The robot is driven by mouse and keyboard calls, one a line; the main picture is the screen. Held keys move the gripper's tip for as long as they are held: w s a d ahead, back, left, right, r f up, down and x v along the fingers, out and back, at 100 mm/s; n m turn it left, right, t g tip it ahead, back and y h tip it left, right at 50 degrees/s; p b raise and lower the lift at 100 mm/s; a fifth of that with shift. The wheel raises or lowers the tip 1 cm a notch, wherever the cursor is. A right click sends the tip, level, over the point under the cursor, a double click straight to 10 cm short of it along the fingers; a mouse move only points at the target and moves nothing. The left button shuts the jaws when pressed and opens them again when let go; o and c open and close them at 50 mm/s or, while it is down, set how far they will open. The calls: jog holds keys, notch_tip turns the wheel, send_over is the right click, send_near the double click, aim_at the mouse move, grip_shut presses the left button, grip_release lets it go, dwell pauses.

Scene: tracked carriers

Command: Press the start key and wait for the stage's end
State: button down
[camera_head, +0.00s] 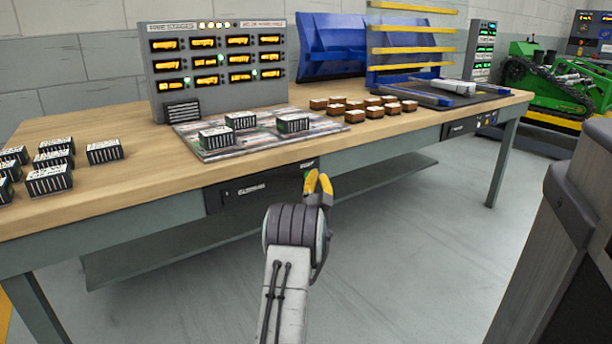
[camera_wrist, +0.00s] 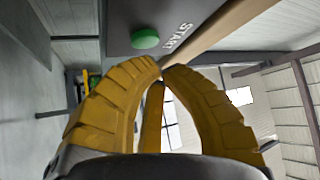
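The green start key (camera_wrist: 145,38) is a round button on a dark panel, with the word START beside it in the wrist view. In the head view only a bit of green (camera_head: 307,173) shows at the table's front edge, mostly behind my fingers. My gripper (camera_head: 318,183) has yellow fingers, and their tips meet or nearly meet in the wrist view (camera_wrist: 160,68). It looks shut and empty. The tips are close below the key in the wrist picture, with a visible gap between them; I see no contact.
A grey panel (camera_head: 162,92) with lit amber displays and several green lamps stands on the table (camera_head: 110,190). Black-and-white blocks stand on a mat (camera_head: 210,152) and at the left. Brown blocks (camera_head: 355,116) stand at the right. A grey cabinet (camera_head: 550,250) is at the right edge.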

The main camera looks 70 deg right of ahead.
jog(key=c, duration=1.9)
grip_release()
grip_shut()
jog(key=shift+w+d, duration=0.5)
jog(key=shift+w, duration=0.15)
jog(key=shift+s+a, duration=0.5)
jog(key=shift+s, duration=0.1)
dwell(1.0)
